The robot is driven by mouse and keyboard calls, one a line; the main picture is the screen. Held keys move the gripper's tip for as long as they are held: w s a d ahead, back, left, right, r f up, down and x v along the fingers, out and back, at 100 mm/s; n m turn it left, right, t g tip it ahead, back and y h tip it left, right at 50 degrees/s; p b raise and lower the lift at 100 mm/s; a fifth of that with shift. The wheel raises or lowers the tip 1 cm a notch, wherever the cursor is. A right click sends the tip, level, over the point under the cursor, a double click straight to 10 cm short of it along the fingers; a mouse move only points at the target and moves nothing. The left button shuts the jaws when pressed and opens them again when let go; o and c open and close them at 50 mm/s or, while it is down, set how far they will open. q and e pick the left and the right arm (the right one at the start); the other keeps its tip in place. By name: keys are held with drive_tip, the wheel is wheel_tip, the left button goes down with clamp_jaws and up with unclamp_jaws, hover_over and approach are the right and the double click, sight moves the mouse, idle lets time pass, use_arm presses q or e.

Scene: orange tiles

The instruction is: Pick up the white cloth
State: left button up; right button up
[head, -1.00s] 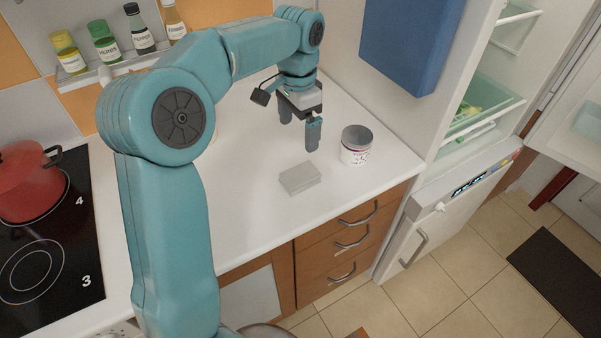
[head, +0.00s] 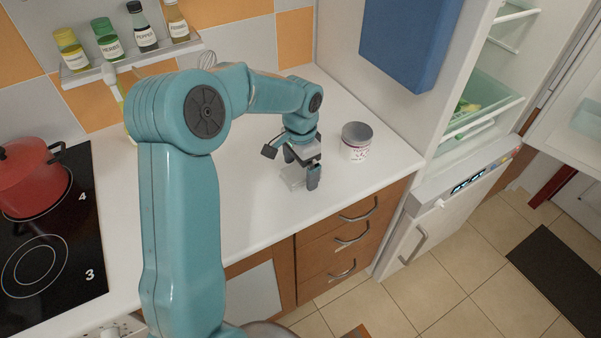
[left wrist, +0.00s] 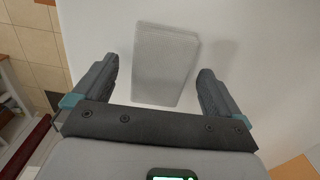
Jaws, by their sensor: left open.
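The white cloth (head: 292,177) looks like a flat, folded, pale grey-white block lying on the white counter. In the head view my left gripper (head: 302,172) is over it and partly hides it. In the left wrist view the cloth (left wrist: 165,62) lies ahead of and between the two fingers of my left gripper (left wrist: 158,88). The jaws are open, with a gap on each side of the cloth. I cannot tell the exact height of the fingertips above the counter. My right gripper is not in view.
A white tin (head: 356,146) stands on the counter just right of my left gripper. A red pot (head: 30,178) sits on the black hob (head: 48,245) at the left. A shelf (head: 130,62) holds several bottles. The open fridge (head: 480,110) stands at the right. The counter's front edge is near the cloth.

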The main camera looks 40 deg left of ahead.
sight(300, 170)
use_arm(q)
drive_tip(key=shift+s+d+r, duration=0.1)
drive_tip(key=shift+s+r, duration=0.05)
drive_tip(key=c, duration=1.1)
drive_tip(key=shift+c, duration=0.2)
wheel_tip(300, 170, up, 20)
drive_tip(key=p, duration=0.1)
